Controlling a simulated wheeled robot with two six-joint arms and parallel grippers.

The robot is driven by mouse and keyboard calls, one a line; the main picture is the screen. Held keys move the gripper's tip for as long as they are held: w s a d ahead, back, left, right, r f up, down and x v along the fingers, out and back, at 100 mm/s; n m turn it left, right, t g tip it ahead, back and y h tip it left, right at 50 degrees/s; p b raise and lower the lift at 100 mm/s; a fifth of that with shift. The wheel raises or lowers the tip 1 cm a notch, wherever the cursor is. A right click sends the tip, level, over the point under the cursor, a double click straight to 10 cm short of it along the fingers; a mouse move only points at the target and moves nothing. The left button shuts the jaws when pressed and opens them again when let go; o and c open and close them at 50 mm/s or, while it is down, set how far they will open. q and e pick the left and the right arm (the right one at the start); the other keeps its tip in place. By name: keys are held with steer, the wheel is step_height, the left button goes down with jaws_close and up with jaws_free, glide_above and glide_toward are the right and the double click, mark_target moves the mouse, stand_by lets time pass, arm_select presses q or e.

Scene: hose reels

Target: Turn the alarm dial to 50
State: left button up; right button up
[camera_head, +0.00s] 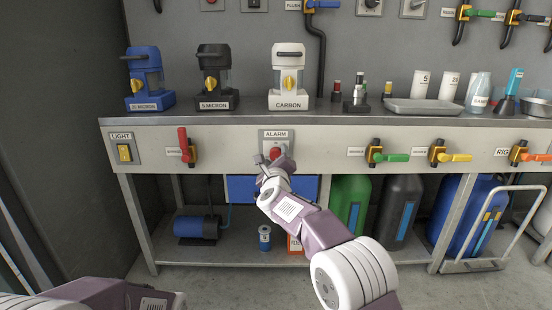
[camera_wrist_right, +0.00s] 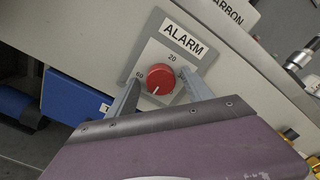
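The alarm dial (camera_head: 275,152) is a red round knob on a grey plate under the ALARM label, on the bench's front panel. In the right wrist view the dial (camera_wrist_right: 160,79) shows a white mark near its lower edge. The numbers 60 and 20 show beside it; other numbers are hidden or unreadable. My right gripper (camera_wrist_right: 161,82) is open, with one finger on each side of the knob and a gap to it. In the head view the right gripper (camera_head: 270,168) is just in front of the dial. Part of my left arm shows at lower left; its gripper is out of view.
The LIGHT switch (camera_head: 124,153) and a red-handled valve (camera_head: 186,146) are left of the dial. Green (camera_head: 386,154) and yellow (camera_head: 448,154) valve handles are to the right. Filter housings, including the CARBON one (camera_head: 288,88), stand on the bench top above.

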steer(key=shift+s+r, duration=0.1)
steer(key=shift+s, duration=0.4)
steer(key=s+p, duration=0.1)
steer(key=s, duration=0.7)
steer(key=shift+p, duration=0.3)
